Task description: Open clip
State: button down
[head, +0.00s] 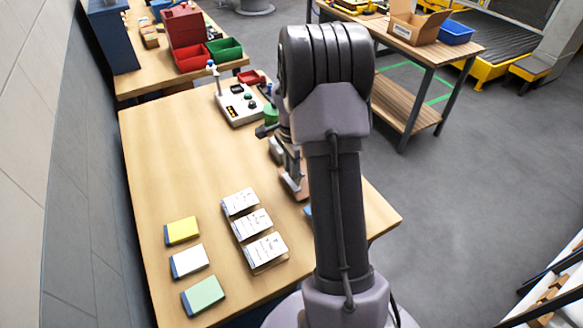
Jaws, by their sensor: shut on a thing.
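I cannot pick out a clip with certainty. A fixture with a brown base (295,188) and grey upright parts stands at the right side of the wooden table, partly hidden behind my arm. A small dark knob or lever (265,131) sticks out to the left at its top. My arm rises in the middle of the head view and reaches away over that side of the table. My gripper is hidden behind the arm, so its jaws and anything in them do not show.
A white control box (238,104) stands at the table's far edge. Three white printed packs (252,224) and a yellow, a white and a green card stack (203,295) lie near. The table's left middle is clear. A wall (80,180) borders the left.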

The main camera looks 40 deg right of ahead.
aim_at(291, 182)
jog(key=h+b, duration=0.1)
jog(key=b, duration=0.1)
jog(key=a+f+h+b, duration=0.1)
jog(key=shift+w+a+b, duration=0.15)
jog(key=shift+w+b, duration=0.05)
jog(key=shift+b, duration=0.2)
jog(key=h+b, duration=0.1)
jog(key=b, duration=0.1)
jog(key=g+h+b, duration=0.1)
jog(key=b, duration=0.1)
jog(key=shift+w+a+f, duration=0.1)
jog(key=shift+a+f, duration=0.1)
jog(key=shift+a, duration=0.2)
jog(key=h+b, duration=0.1)
jog(key=b, duration=0.2)
jog(key=shift+a+h, duration=0.4)
jog(key=shift+r+b, duration=0.1)
jog(key=shift+b, duration=0.2)
jog(key=c, duration=1.3)
grip_release()
